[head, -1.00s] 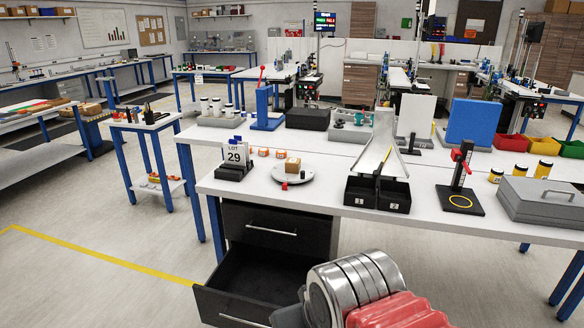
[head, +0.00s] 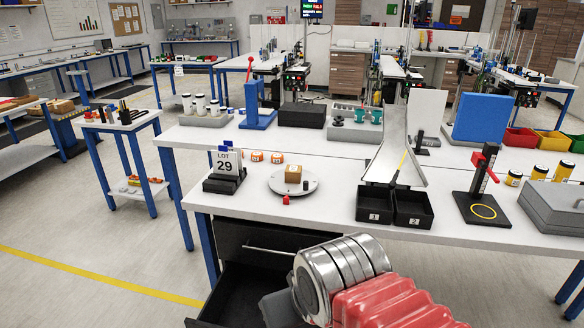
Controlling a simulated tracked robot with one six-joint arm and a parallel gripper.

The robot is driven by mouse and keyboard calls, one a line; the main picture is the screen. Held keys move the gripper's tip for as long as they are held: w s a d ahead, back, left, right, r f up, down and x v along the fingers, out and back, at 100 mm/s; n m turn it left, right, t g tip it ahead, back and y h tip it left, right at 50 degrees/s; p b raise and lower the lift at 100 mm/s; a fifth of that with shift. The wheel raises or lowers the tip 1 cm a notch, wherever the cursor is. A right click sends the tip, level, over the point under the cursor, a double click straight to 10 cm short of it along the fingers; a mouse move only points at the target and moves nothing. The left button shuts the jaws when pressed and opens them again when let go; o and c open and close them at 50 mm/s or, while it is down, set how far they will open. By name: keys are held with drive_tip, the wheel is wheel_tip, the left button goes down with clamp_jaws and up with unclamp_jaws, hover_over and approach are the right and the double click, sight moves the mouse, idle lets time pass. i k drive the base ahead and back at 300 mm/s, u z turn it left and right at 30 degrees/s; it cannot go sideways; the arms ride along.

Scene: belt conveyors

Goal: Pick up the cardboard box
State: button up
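A small brown cardboard box (head: 293,174) sits on a round light-grey plate (head: 306,186) near the front edge of the white workbench, left of the middle. A small red piece (head: 286,200) stands at the plate's front edge. My arm, with a metal cylinder section and a red ribbed cover, shows at the bottom, in front of the bench and apart from the box. My gripper's fingers cannot be made out, so I cannot tell whether it is open or shut.
Left of the plate stands a LOT 29 sign (head: 228,162) in a black holder. To the right are two black bins (head: 395,207) under a metal chute, and a black stand with a red lever (head: 482,180). An open dark drawer (head: 236,296) juts out below the bench.

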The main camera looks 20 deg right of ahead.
sight(293, 173)
drive_tip(key=u, duration=0.05)
drive_tip(key=i, duration=1)
